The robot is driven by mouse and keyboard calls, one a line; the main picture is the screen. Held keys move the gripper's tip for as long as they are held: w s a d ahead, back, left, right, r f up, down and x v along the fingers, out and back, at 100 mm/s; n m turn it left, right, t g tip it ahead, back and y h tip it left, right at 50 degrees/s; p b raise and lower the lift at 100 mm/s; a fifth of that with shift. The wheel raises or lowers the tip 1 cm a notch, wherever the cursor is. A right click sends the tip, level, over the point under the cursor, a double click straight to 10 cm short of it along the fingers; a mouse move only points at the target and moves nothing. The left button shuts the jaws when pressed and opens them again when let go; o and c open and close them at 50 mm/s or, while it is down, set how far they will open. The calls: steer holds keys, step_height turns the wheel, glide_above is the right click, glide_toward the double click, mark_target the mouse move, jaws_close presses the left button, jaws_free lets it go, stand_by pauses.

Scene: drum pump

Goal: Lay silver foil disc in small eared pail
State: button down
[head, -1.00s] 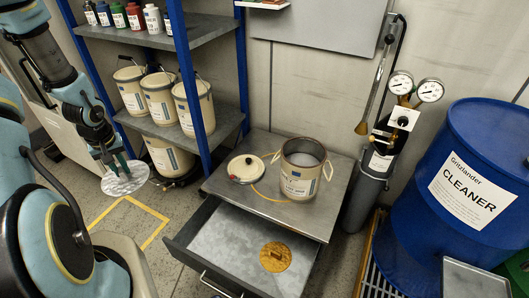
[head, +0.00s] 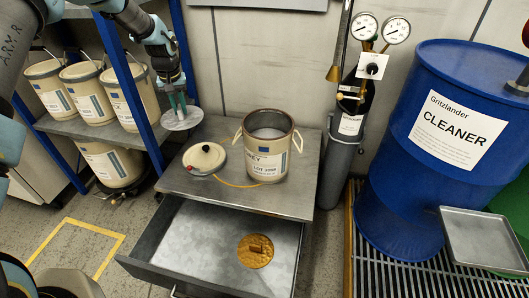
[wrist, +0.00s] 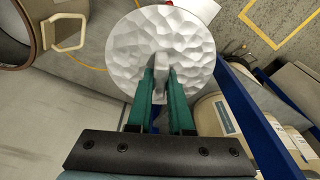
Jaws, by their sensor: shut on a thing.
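The silver foil disc (head: 182,119) hangs from my gripper (head: 178,104), held by a small tab on its top; its dimpled face fills the upper middle of the wrist view (wrist: 160,35). My gripper's green fingers (wrist: 161,85) are shut on that tab. The small eared pail (head: 267,150) is cream with two loop ears and stands open on the grey cabinet top, to the right of the disc. Its inside looks pale grey in the head view. In the wrist view the pail's rim and one ear (wrist: 64,32) show at the upper left, apart from the disc.
A cream lid (head: 205,158) with a red knob lies left of the pail, a yellow cord beside it. A gold disc (head: 255,251) lies in the open drawer (head: 205,245). The blue shelf post (head: 137,90) stands close left of my gripper. A blue drum (head: 440,150) stands right.

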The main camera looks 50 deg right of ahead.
steer(key=s+d+f+m+b, duration=0.2)
steer(key=s+d+b, duration=0.2)
steer(key=s+d, duration=0.65)
steer(key=m+b, duration=0.2)
steer(key=b, duration=0.2)
glide_toward(268, 133)
steer(key=s+a+r, duration=0.2)
steer(key=a+r, duration=0.1)
steer(key=r, duration=0.1)
steer(key=shift+h, duration=0.3)
step_height(268, 133, down, 10)
steer(key=shift+s+r+p, duration=0.1)
steer(key=shift+r+p, duration=0.1)
steer(key=shift+p, duration=0.15)
steer(key=shift+f, duration=0.2)
steer(key=c, duration=0.8)
jaws_free()
steer(key=shift+r, duration=0.1)
steer(key=r, duration=0.4)
steer(key=a+r, duration=0.1)
steer(key=r, duration=0.3)
steer(key=s+r, duration=0.1)
steer(key=r, duration=0.3)
steer(key=shift+a+r, duration=0.1)
steer(key=shift+a, duration=0.15)
